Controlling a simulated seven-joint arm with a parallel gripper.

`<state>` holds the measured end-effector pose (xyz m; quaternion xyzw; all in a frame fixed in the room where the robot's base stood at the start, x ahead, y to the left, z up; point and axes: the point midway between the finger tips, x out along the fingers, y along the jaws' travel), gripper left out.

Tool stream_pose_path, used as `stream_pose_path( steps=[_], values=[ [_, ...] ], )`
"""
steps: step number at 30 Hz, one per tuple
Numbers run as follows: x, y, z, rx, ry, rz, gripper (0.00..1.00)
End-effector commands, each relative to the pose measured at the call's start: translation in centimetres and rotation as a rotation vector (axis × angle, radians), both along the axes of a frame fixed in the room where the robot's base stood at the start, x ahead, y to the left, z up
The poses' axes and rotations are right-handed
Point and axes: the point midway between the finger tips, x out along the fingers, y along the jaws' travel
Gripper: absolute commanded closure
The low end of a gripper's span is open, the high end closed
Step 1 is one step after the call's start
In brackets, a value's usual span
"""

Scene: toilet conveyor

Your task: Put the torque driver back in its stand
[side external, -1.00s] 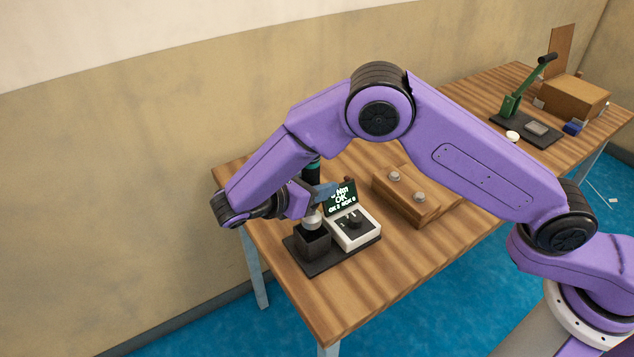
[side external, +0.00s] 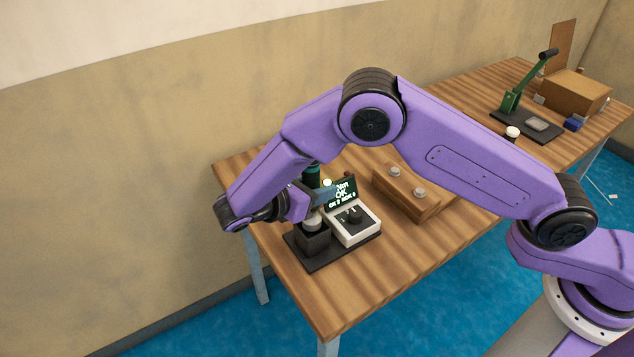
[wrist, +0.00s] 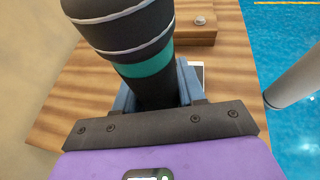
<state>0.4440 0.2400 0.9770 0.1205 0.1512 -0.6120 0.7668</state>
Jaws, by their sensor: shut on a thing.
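The torque driver (side external: 313,172) is dark with a teal band and stands about upright. My gripper (side external: 322,195) is shut around its body. In the wrist view the driver (wrist: 147,72) sits between the blue-grey fingers of my gripper (wrist: 157,88), with its thick ringed end towards the camera. The stand (side external: 313,241) is a black block on a dark base plate. The driver's grey lower end is at the stand's top opening; its tip is hidden, so how deep it sits cannot be told.
A white controller (side external: 354,228) with a lit green-on-dark screen stands right beside the stand. A wooden block (side external: 405,194) with two metal bolts lies behind it. A green lever press (side external: 514,98) and a cardboard box (side external: 575,92) are on the far table end. The front of the table is clear.

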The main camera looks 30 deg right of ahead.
Motion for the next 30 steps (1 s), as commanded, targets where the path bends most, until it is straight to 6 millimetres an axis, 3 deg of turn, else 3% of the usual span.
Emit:
stream_pose_path(
  steps=[30],
  values=[
    [0.0, 0.0, -3.2, -0.001, -0.001, 0.0, 1.0]
  ],
)
